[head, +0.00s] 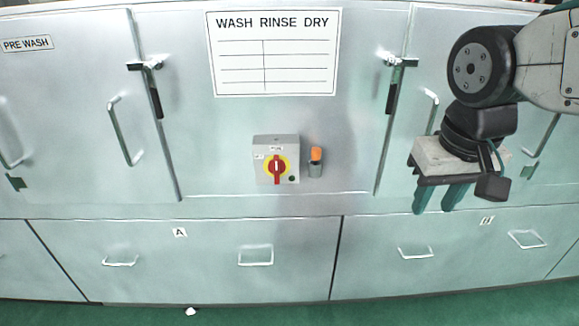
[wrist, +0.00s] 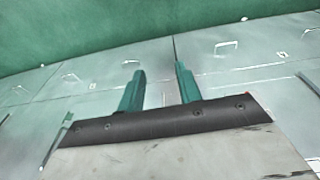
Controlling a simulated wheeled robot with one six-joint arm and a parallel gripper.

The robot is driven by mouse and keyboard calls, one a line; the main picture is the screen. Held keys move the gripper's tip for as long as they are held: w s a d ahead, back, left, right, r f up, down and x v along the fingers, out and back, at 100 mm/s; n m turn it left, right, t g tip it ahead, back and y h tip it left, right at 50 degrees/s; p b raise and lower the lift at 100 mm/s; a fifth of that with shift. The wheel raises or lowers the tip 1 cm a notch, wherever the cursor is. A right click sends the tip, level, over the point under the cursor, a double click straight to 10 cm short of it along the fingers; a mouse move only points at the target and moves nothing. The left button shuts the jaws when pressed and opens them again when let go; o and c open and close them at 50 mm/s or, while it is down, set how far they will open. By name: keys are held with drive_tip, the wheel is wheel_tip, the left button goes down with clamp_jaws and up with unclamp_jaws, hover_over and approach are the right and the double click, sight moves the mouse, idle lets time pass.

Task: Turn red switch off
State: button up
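The red switch (head: 277,167) is a red rotary handle on a yellow disc, mounted on a grey box (head: 276,145) on the middle panel in the head view. Its handle stands upright. My gripper (head: 436,206) hangs to the right of the switch, well apart from it, with its green fingers pointing down. The fingers are apart with nothing between them. In the wrist view the two fingers (wrist: 160,78) also show a gap between them. The switch is not seen in the wrist view.
An orange-topped grey fitting (head: 316,161) sits just right of the switch box. Door latches (head: 391,85) and handles (head: 125,132) stick out from the metal cabinet. Drawers with handles (head: 256,256) run below, above a green floor (head: 400,311). The panel between switch and gripper looks mostly clear.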

drive_tip(key=w+a, duration=0.5)
drive_tip(key=w, duration=0.5)
drive_tip(key=t, duration=0.2)
hover_over(277, 172)
drive_tip(key=s, duration=0.2)
wheel_tip(277, 172, down, 6)
drive_tip(key=shift+w+f, duration=0.15)
drive_tip(key=shift+f, duration=0.05)
drive_tip(key=x, duration=0.6)
drive_tip(key=shift+w+a+f, duration=0.2)
drive_tip(key=shift+w+f, duration=0.05)
drive_tip(key=shift+f, duration=0.1)
drive_tip(key=shift+w+f+t, duration=0.15)
drive_tip(key=shift+f+t, duration=0.15)
drive_tip(key=shift+f, duration=0.05)
clamp_jaws()
